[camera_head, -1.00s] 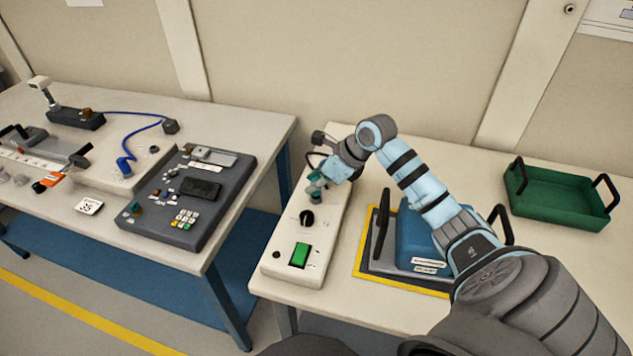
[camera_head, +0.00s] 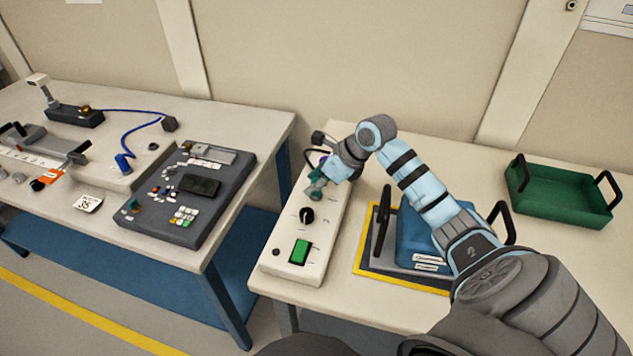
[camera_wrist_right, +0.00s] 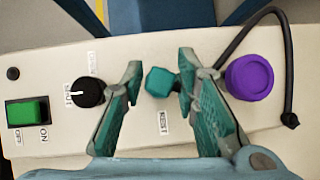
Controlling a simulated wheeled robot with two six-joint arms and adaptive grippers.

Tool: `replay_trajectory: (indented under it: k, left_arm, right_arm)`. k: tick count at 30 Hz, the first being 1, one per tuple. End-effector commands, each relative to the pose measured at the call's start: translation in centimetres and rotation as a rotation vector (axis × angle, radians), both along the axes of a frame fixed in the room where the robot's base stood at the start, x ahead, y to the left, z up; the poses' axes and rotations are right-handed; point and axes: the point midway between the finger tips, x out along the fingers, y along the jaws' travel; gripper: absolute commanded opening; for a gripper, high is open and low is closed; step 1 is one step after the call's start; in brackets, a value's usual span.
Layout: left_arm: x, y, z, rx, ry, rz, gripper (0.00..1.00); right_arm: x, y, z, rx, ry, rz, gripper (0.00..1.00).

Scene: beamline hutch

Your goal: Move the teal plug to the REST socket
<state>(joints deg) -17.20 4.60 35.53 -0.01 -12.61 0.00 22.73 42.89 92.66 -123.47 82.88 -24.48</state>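The teal plug (camera_wrist_right: 160,82) stands on the white panel beside the REST label (camera_wrist_right: 164,123) in the right wrist view. It appears to be at the REST socket, but the socket is hidden under it. My right gripper (camera_wrist_right: 160,80) is open, its teal-padded fingers on either side of the plug. A gap shows at the left finger; the right finger is very close, and I cannot tell if it touches. In the head view my right gripper (camera_head: 317,186) is over the far part of the white box (camera_head: 285,262). My left gripper is not in view.
A purple round part (camera_wrist_right: 250,78) sits just right of the fingers, with a black cable (camera_wrist_right: 288,85) looping past it. A black knob (camera_wrist_right: 87,92) and green switch (camera_wrist_right: 27,112) are left. A blue case (camera_head: 415,240) and green tray (camera_head: 555,195) stand right.

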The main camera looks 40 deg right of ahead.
Motion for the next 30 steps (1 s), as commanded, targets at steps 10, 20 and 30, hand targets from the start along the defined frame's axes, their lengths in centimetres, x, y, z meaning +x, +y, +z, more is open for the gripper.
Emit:
replay_trajectory:
  k: [10,20,30]
  left_arm:
    - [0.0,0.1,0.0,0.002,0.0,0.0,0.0]
    - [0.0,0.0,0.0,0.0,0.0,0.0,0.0]
    - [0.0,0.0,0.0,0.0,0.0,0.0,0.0]
  right_arm:
    - [0.0,0.0,0.1,0.0,0.0,0.0,0.43]
    - [-3.4,-1.8,5.4,-0.01,0.0,0.001,0.43]
    - [-6.1,-2.9,9.9,-0.002,0.002,0.001,0.43]
